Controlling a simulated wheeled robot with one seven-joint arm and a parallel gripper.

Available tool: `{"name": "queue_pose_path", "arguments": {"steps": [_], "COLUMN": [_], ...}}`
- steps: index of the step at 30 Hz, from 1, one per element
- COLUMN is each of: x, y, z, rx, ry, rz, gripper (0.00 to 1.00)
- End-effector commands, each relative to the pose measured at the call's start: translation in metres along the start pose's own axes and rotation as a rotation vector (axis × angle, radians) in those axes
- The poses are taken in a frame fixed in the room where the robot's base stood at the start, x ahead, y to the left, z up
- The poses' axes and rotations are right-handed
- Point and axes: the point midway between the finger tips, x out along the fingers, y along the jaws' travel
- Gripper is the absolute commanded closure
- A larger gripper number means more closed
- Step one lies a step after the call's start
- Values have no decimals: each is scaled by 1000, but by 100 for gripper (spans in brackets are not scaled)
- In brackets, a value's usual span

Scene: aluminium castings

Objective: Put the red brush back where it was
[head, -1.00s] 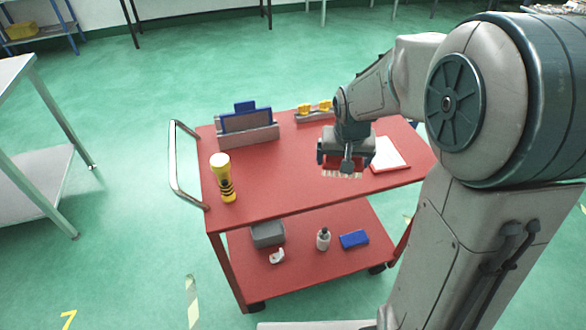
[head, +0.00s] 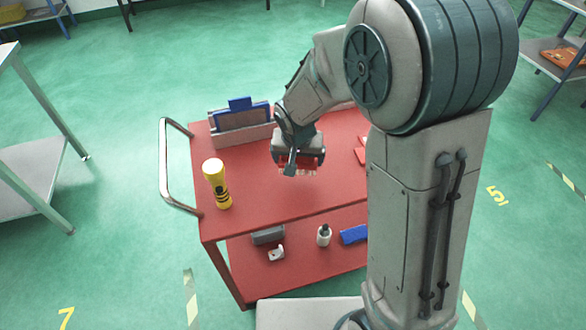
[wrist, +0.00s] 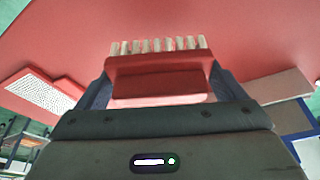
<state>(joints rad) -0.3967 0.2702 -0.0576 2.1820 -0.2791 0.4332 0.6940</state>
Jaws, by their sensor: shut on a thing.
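My gripper (head: 297,160) is shut on the red brush and holds it above the red cart top. In the wrist view the red brush (wrist: 158,77) lies across between the two fingers, with its pale bristles pointing away from the gripper body. In the head view only a little of the brush shows below the gripper, its bristles pointing down. I cannot tell the exact height of the bristles above the cart top. The cart top (head: 265,195) is bare in front of the gripper.
A grey holder with a blue item (head: 240,115) stands at the back left. The lower shelf carries a grey box (head: 268,236), a white bottle (head: 324,235) and a blue block (head: 354,234). My arm hides the cart's right side.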

Motion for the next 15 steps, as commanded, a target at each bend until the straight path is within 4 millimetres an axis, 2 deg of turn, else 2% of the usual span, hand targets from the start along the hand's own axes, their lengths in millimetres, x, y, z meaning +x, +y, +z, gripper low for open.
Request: {"name": "queue_pose_path", "arguments": {"steps": [4,15], "x": [6,44], "y": [-12,-13], "z": [4,16], "rx": [0,0], "ry": [0,0], "rz": [0,1], "gripper": [34,34]}}
